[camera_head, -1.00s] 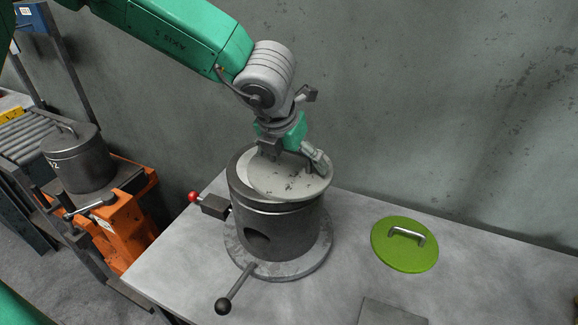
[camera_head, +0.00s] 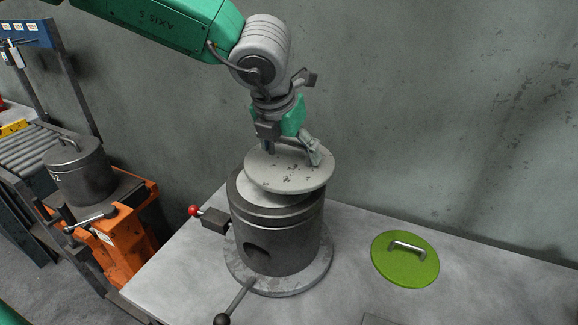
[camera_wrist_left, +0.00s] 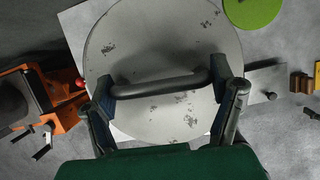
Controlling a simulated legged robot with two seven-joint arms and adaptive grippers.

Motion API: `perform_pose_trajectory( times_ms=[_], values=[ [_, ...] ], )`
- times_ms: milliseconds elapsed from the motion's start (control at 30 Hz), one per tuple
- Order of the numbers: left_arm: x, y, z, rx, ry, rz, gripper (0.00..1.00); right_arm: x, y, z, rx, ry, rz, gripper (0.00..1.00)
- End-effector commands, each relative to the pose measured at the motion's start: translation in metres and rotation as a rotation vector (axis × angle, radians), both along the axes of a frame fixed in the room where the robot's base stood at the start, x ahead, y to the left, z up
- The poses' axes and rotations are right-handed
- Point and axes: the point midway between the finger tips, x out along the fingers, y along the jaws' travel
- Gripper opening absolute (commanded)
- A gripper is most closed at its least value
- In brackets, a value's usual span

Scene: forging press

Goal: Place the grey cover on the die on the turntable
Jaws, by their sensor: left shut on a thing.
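The grey cover (camera_head: 290,172) is a round, chipped disc held just above the die, tilted slightly and shifted to the right of the die's centre. My left gripper (camera_head: 290,146) is shut on the cover's dark bar handle, which shows clearly in the left wrist view (camera_wrist_left: 160,86). The die (camera_head: 280,232) is a dark steel cylinder with a hole in its side. It stands on the round turntable (camera_head: 300,281), which has a ball-ended lever at the front. The cover hides part of the die's top. My right gripper is out of view.
A green lid (camera_head: 405,266) with a metal handle lies on the grey table (camera_head: 350,235) to the right. A red-knobbed block (camera_head: 211,219) sits left of the die. An orange stand (camera_head: 125,235) carries another lidded cylinder (camera_head: 80,172) at left.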

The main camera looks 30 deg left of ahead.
Motion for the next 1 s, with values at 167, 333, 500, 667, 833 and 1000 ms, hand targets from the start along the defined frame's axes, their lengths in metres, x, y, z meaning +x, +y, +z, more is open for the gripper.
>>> perform_pose_trajectory(
  times_ms=[167,333,500,667,833,1000],
  values=[
    [0.002,0.001,0.031,-0.003,-0.006,0.001,0.26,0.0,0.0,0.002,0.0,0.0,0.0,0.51],
    [0.001,0.005,0.043,0.003,0.006,0.004,0.26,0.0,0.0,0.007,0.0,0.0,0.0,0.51],
    [0.001,0.019,0.047,0.001,0.008,0.034,0.26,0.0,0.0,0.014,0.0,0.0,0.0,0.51],
    [0.003,0.031,0.048,-0.004,-0.004,0.063,0.26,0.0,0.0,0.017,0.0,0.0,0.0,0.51],
    [0.003,0.034,0.021,-0.003,-0.003,0.07,0.26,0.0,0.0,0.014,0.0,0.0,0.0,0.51],
    [0.004,0.034,-0.006,-0.005,-0.005,0.073,0.26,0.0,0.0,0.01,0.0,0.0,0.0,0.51]
  ],
)
